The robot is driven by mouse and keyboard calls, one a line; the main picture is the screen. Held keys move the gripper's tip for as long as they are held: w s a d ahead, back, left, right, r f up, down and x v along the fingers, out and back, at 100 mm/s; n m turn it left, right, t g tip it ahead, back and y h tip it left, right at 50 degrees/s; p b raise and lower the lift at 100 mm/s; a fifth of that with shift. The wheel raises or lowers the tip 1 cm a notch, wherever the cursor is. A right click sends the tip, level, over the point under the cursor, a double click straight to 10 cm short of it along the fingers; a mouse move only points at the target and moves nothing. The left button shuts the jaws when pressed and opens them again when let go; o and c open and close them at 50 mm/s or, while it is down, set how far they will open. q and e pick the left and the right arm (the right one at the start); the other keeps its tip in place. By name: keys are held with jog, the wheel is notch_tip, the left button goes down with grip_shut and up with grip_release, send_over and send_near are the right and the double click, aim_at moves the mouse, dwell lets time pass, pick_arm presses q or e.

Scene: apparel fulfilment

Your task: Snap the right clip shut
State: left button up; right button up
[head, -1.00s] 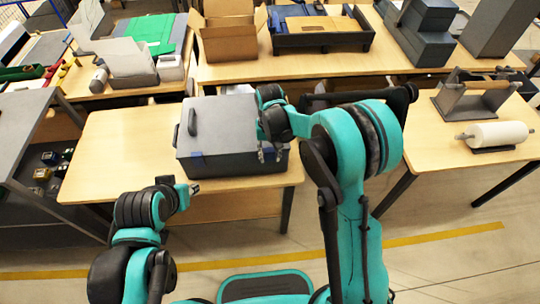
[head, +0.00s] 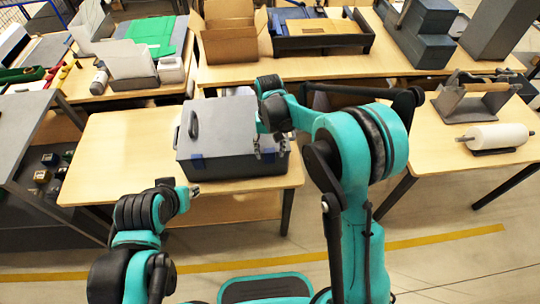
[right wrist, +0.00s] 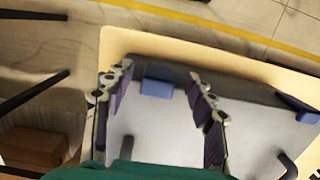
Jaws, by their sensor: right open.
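A dark grey lidded case (head: 226,135) stands closed on the wooden table in the head view, with a black handle on its lid. Its left blue clip (head: 197,162) is on the front face. The right clip is largely hidden behind my right gripper (head: 270,150) there. In the right wrist view my right gripper (right wrist: 160,84) is open, one finger on each side of the right blue clip (right wrist: 157,88), with gaps on both sides. The left clip (right wrist: 298,108) shows at the right. I cannot tell whether the right clip is latched. My left gripper (head: 194,189) is low before the table, its jaws unclear.
The table (head: 110,150) is bare left of the case. A grey shelf unit (head: 25,135) stands at the far left. A side table with a white roll (head: 497,134) is at the right. An open cardboard box (head: 228,42) is on the back table.

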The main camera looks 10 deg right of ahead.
aim_at(270, 150)
notch_tip(270, 150, up, 9)
jog(key=w, duration=0.1)
dwell(0.3)
